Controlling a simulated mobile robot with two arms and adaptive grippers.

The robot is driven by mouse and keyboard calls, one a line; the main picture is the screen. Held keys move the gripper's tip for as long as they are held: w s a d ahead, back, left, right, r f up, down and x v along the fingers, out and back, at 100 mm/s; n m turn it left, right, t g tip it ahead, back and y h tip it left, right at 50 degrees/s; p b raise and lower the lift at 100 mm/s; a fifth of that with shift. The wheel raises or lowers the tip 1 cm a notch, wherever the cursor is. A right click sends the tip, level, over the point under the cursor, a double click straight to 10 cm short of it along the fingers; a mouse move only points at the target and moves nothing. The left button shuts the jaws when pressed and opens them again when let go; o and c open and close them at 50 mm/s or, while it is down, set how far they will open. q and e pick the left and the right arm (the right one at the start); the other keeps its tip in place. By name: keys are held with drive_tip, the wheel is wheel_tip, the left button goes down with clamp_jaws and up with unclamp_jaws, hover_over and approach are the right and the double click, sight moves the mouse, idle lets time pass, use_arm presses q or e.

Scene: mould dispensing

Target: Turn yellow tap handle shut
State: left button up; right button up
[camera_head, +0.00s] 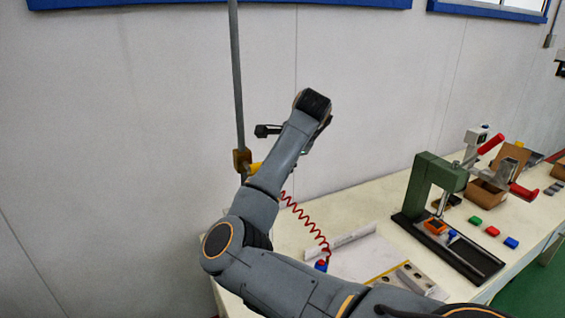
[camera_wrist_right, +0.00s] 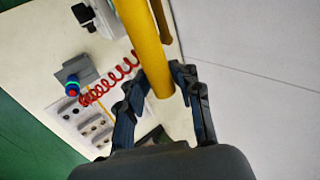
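The yellow tap handle (camera_head: 255,167) juts right from a brass valve (camera_head: 241,159) on the grey vertical pipe (camera_head: 237,75) by the wall. In the head view my right arm covers the handle's outer end and hides the fingers. In the right wrist view the handle (camera_wrist_right: 147,45) comes down from the top, and its free end lies between the two dark fingers of my right gripper (camera_wrist_right: 161,80). The fingertips are drawn in on both sides of it and appear to touch it. My left gripper is not in view.
A red coiled hose (camera_head: 305,222) hangs beside my arm above the cream workbench (camera_head: 365,204). A green press (camera_head: 432,178) with red-gripped levers stands on the bench. Coloured blocks and cardboard boxes (camera_head: 483,195) lie farther right. The wall is close behind the pipe.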

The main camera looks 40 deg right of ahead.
drive_tip(key=v, duration=1.2)
